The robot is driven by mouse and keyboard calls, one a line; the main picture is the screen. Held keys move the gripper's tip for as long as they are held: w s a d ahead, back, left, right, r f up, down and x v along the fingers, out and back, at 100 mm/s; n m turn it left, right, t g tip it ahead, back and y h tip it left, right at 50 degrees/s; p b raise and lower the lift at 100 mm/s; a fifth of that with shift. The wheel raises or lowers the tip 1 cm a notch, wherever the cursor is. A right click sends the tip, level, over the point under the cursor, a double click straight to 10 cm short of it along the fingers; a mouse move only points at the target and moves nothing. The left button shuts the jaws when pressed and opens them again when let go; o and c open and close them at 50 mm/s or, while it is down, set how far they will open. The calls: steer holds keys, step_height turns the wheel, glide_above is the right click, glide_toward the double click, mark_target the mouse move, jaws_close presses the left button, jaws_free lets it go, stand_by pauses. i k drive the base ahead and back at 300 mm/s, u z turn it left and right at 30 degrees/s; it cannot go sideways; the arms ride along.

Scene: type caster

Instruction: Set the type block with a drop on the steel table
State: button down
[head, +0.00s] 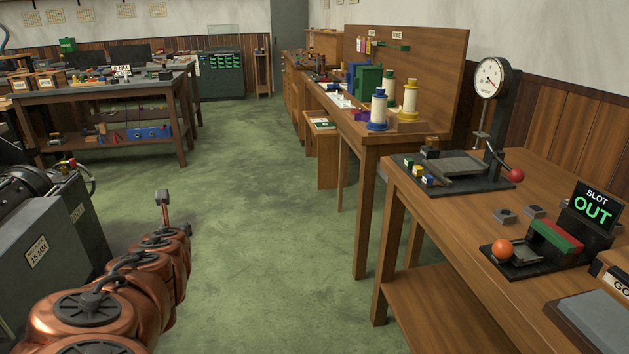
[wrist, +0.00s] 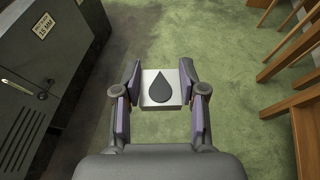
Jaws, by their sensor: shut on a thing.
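My gripper (wrist: 160,84) is shut on a white type block (wrist: 148,78) with a dark drop on its upper face. The block sits between the two finger pads, held above the green floor. In the head view my copper arm reaches forward at lower left, and the block cannot be made out there. A grey-topped table (head: 103,93) stands at the back left, loaded with small blocks and tools. I cannot tell for sure whether it is the steel table.
A dark grey cabinet (head: 50,240) labelled 15 MM stands close on the left. A wooden bench (head: 480,215) at right holds a dial gauge (head: 489,77) and an OUT sign (head: 593,207). Another wooden bench (head: 365,131) runs behind it. Green floor (head: 240,200) lies clear between.

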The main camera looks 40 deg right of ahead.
mark_target(446, 165)
steer(key=u, duration=0.1)
steer(key=i, duration=0.6)
steer(key=z, duration=0.6)
steer(key=i, duration=0.55)
steer(key=z, duration=0.6)
